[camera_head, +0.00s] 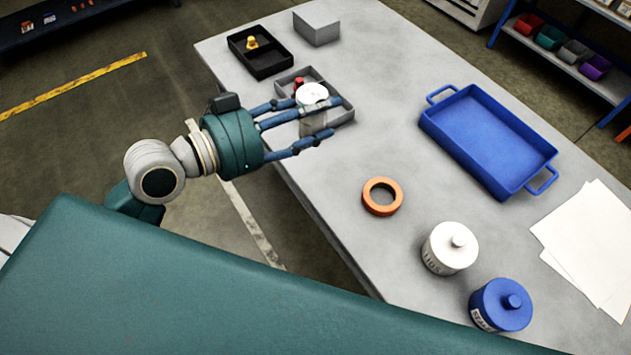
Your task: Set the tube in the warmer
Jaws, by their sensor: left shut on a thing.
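My left gripper (303,126) reaches in over the table from the left. Its blue fingers are closed around a pale, see-through cylinder with a white top (312,94), held upright; this may be the tube. The cylinder is in front of a grey divided tray (345,117), and I cannot tell whether its bottom touches anything. Nothing in view is clearly a warmer. An orange ring (382,210) lies flat on the table, apart from the gripper. My right gripper is not in view.
A black tray (274,68) holds a yellow piece (252,43). A blue tray (477,157), white lidded jar (449,252), blue lidded jar (500,310) and papers (590,243) are to the right. The table's middle is clear.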

